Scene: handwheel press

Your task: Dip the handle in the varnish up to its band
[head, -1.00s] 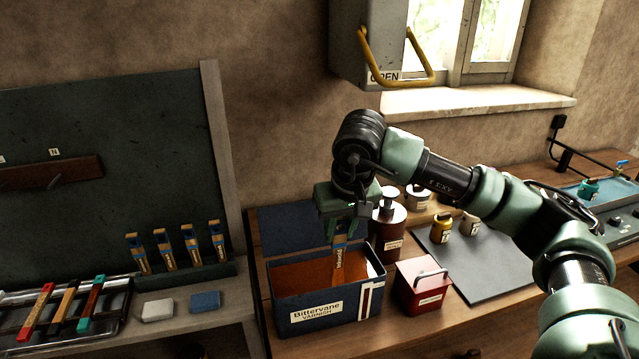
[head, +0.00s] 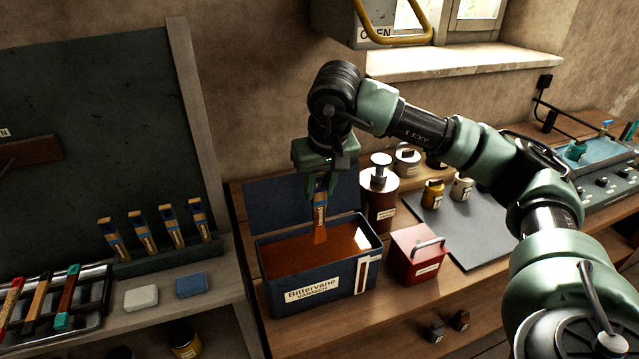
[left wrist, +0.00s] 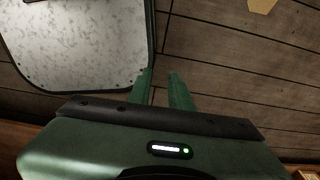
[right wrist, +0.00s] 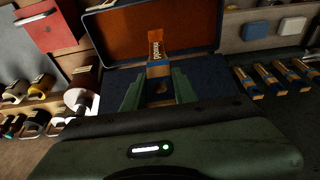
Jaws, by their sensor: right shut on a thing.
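My right gripper (head: 322,182) is shut on the upper part of a handle (head: 319,212), held upright with its lower end down. The handle has a blue band, and below it a label and a glossy orange-brown lower end. It hangs over the varnish (head: 295,255) in an open blue box (head: 270,287) labelled "Bittervane VARNISH"; its tip seems just above the surface. The right wrist view also shows the handle (right wrist: 157,55) between the fingers, against the orange varnish. My left gripper (left wrist: 159,75) shows only in its wrist view, its fingers apart and empty.
A red box (head: 415,255) stands right of the varnish box, with a pump bottle (head: 379,195) behind. Several similar handles (head: 145,240) stand in a rack at left. The grey mat (head: 465,235) has free room.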

